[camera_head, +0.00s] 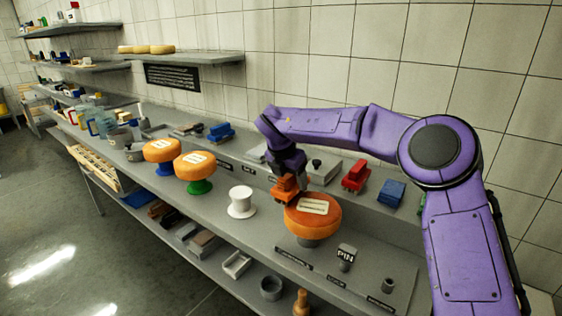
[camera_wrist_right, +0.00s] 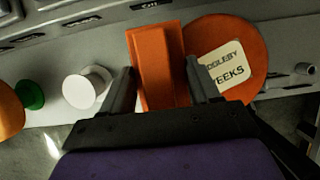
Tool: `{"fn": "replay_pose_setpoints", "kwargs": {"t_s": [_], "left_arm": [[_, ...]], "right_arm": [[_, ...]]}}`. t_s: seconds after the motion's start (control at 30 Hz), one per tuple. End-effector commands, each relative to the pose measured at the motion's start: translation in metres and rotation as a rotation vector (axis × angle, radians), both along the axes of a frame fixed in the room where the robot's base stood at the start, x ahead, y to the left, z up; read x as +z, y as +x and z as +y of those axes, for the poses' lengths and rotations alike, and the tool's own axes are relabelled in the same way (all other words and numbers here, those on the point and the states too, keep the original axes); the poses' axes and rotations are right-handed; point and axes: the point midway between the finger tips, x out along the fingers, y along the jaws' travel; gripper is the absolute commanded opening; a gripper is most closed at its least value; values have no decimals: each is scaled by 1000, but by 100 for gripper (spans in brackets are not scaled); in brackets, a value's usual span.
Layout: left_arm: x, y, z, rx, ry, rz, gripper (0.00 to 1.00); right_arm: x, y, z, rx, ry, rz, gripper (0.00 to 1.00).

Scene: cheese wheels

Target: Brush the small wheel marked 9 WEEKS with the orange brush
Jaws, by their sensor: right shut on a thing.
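My right gripper (camera_head: 288,178) is shut on the orange brush (camera_head: 284,190), whose block sits between the two fingers in the right wrist view (camera_wrist_right: 158,68). The brush is at the left edge of an orange wheel (camera_head: 325,222) on a grey stand. I cannot tell whether it touches the wheel. The wheel's white label (camera_wrist_right: 224,66) shows "WEEKS", but a finger hides part of the text, including any number. Two more labelled orange wheels stand to the left, one on a green stand (camera_head: 199,187) and one on a blue stand (camera_head: 165,169). My left gripper is not in view.
An empty white stand (camera_head: 241,203) is left of the brush. A red brush (camera_head: 355,176) and a blue brush (camera_head: 391,193) lie at the back right. A tiled wall closes the back.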

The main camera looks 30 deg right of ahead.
Motion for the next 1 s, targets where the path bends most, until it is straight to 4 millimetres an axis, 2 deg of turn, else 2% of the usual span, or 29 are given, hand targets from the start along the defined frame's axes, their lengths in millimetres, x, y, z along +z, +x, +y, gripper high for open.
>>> {"fn": "replay_pose_setpoints", "kwargs": {"t_s": [0.03, 0.1, 0.6, 0.77, 1.0], "left_arm": [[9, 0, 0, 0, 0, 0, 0], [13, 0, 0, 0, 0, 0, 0], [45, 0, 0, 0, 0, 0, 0], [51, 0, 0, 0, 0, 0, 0], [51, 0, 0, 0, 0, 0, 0]], "right_arm": [[13, 0, -1, -2, -1, -4, 33], [27, 0, -1, -1, 0, -4, 33], [71, -2, -3, -5, 1, -2, 33], [81, -2, -5, -6, 0, -3, 33], [81, -2, -5, -7, 0, -2, 33]]}}
